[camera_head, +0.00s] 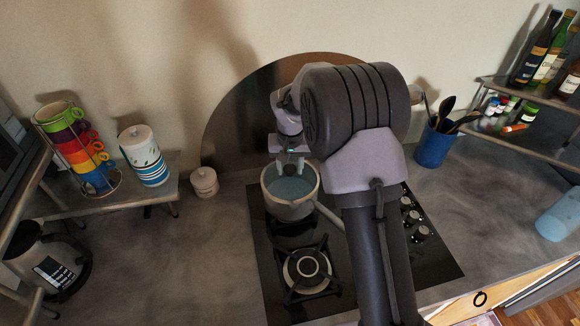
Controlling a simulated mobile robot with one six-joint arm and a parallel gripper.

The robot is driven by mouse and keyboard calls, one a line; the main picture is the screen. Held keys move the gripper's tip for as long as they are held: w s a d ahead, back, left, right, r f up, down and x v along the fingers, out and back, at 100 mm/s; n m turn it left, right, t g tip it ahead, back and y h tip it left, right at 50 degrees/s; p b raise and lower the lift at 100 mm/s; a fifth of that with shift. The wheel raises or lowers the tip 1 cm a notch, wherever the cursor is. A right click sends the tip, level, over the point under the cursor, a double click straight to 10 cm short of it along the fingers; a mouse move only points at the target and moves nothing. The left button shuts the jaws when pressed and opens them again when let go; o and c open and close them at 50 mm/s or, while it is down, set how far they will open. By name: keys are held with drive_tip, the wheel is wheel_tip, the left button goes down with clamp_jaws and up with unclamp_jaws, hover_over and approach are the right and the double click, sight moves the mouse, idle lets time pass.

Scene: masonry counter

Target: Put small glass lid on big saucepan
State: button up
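A grey saucepan (289,212) stands on the back burner of the black hob, its handle pointing to the lower right. A bluish round surface (290,188) shows inside its rim. I cannot tell whether it is the glass lid or the pan's contents. My gripper (290,168) points down over the back part of the saucepan, with its fingertips near the rim. The fingers are small in view, and whether they hold a lid knob is not clear. No separate glass lid can be made out elsewhere, and my arm hides part of the hob.
The front burner (306,269) is empty. A small lidded jar (204,182) stands left of the hob. A raised shelf at left bears a mug rack (82,150) and a striped canister (145,160). A blue utensil pot (434,147) stands at right, near bottles on a shelf.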

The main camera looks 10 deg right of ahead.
drive_tip(key=o, duration=0.3)
drive_tip(key=shift+o, duration=0.2)
wheel_tip(320, 180, up, 17)
drive_tip(key=s+p, duration=0.3)
drive_tip(key=s+a+f+t+b, duration=0.1)
drive_tip(key=s+f+b, duration=0.3)
drive_tip(key=s, duration=0.6)
drive_tip(key=s+a+f+m+t+y+b, duration=0.1)
drive_tip(key=s+f+b, duration=0.3)
drive_tip(key=s+b, duration=0.4)
drive_tip(key=s+a+f+m+t+y+b, duration=0.1)
drive_tip(key=s+f+b, duration=0.3)
drive_tip(key=s, duration=0.9)
drive_tip(key=b, duration=0.3)
drive_tip(key=shift+a+f+t, duration=0.4)
